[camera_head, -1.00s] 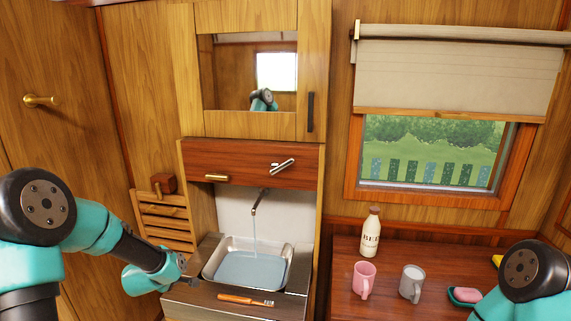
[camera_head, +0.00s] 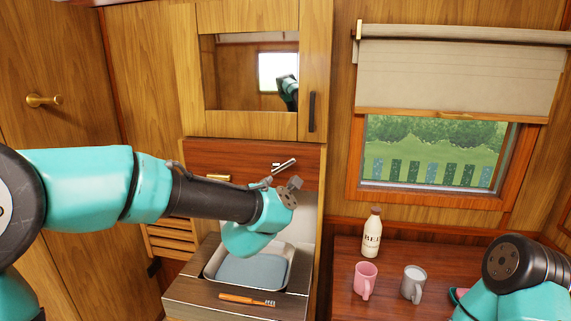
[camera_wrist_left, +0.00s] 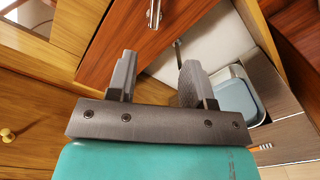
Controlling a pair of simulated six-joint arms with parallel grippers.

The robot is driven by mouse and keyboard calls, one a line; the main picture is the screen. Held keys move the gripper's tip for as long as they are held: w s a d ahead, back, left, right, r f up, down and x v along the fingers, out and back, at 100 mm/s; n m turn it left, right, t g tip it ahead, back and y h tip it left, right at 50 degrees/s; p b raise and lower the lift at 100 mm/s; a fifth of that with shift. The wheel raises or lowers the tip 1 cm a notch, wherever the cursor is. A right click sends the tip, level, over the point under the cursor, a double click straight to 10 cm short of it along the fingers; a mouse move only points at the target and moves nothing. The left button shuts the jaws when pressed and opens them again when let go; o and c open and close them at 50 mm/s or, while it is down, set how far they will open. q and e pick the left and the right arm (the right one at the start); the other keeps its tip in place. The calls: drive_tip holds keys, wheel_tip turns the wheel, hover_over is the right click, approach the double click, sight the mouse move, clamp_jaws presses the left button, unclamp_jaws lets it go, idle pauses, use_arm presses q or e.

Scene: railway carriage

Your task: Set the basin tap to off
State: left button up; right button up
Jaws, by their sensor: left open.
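The tap's silver lever (camera_head: 284,164) sits on the reddish wood panel above the basin, slanting up to the right; its end also shows at the top of the left wrist view (camera_wrist_left: 154,13). The spout (camera_wrist_left: 178,50) shows below the panel there; in the head view my arm hides it and any stream. The white-rimmed basin (camera_head: 290,268) holds bluish water. My left gripper (camera_head: 280,183) is open and empty, just below the lever in the head view, and its two fingers (camera_wrist_left: 160,68) point toward the panel. My right gripper is out of view; only my right arm shows.
A brass handle (camera_head: 219,177) is on the same panel, left of the lever. An orange toothbrush (camera_head: 247,300) lies on the counter in front of the basin. The right-hand table holds a bottle (camera_head: 371,235), a pink mug (camera_head: 365,280) and a grey mug (camera_head: 413,284).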

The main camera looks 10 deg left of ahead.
sight(289, 164)
use_arm(q)
drive_tip(key=shift+s+d+r+n, duration=0.2)
drive_tip(key=shift+s+d+r, duration=0.1)
drive_tip(key=shift+d+r, duration=0.2)
drive_tip(key=shift+s+d+r+n, duration=0.2)
drive_tip(key=shift+s+d+r, duration=0.1)
drive_tip(key=shift+d+r, duration=0.15)
drive_tip(key=shift+w, duration=0.1)
drive_tip(key=w, duration=1.7)
drive_tip(key=shift+w+d, duration=0.1)
drive_tip(key=shift+d, duration=0.25)
clamp_jaws()
